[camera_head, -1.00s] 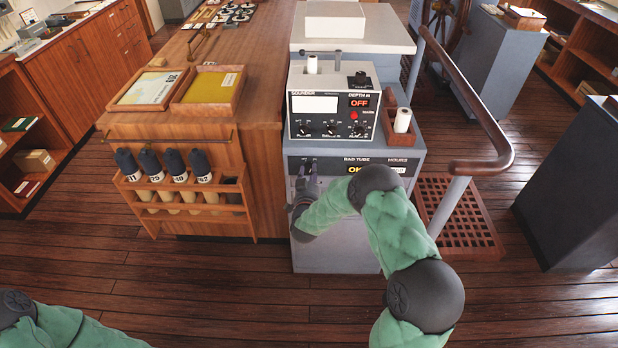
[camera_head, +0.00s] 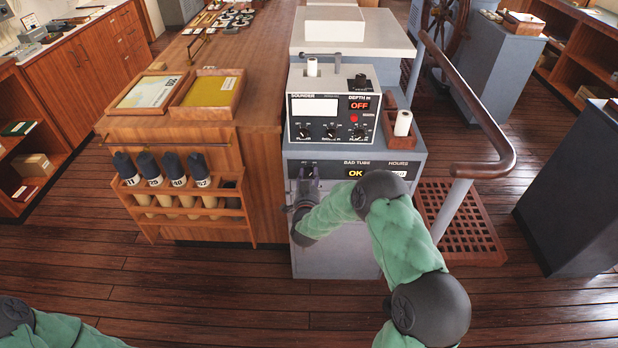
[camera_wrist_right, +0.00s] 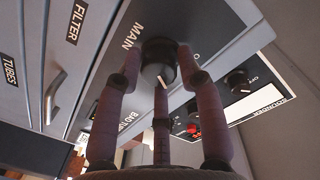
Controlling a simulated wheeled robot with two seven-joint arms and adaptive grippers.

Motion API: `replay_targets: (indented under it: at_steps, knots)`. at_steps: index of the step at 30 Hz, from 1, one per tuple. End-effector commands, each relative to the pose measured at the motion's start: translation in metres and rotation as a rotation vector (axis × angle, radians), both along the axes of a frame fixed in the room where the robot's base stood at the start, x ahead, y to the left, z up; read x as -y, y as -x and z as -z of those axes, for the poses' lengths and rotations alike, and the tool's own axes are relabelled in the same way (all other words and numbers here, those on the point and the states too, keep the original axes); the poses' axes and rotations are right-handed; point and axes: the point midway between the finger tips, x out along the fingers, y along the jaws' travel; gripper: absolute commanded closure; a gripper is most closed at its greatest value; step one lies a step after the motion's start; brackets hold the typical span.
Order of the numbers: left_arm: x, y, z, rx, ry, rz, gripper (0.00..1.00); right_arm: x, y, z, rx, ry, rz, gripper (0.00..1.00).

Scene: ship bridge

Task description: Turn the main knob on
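The dark round main knob (camera_wrist_right: 158,56) is on the grey panel beside the word MAIN in the right wrist view. A pale mark shows on its face near its lower edge. My right gripper (camera_wrist_right: 160,70) has its three fingers spread around the knob, the outer two on either side and one below. The fingertips are very close to its rim; contact cannot be made out. In the head view the right gripper (camera_head: 308,178) is at the cabinet's upper left and hides most of the knob. My left gripper is out of view.
Above the panel stands the sounder unit (camera_head: 331,106), its depth display reading OFF. The BAD TUBE display (camera_head: 355,172) reads OK. A wooden rack of dark-capped tubes (camera_head: 185,200) is to the left. A handrail (camera_head: 484,130) and a wooden grating (camera_head: 455,225) are to the right.

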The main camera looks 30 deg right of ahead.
Motion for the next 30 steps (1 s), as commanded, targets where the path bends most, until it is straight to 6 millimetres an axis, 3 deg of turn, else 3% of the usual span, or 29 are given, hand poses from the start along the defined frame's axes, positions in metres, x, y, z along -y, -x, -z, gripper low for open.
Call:
replay_targets:
  at_steps: [14,30]
  knots:
    - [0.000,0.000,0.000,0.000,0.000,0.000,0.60,-0.003,0.005,0.000,-0.001,0.001,0.000,0.42]
    - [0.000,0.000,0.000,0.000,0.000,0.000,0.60,-0.054,0.082,-0.005,-0.001,0.001,-0.002,0.42]
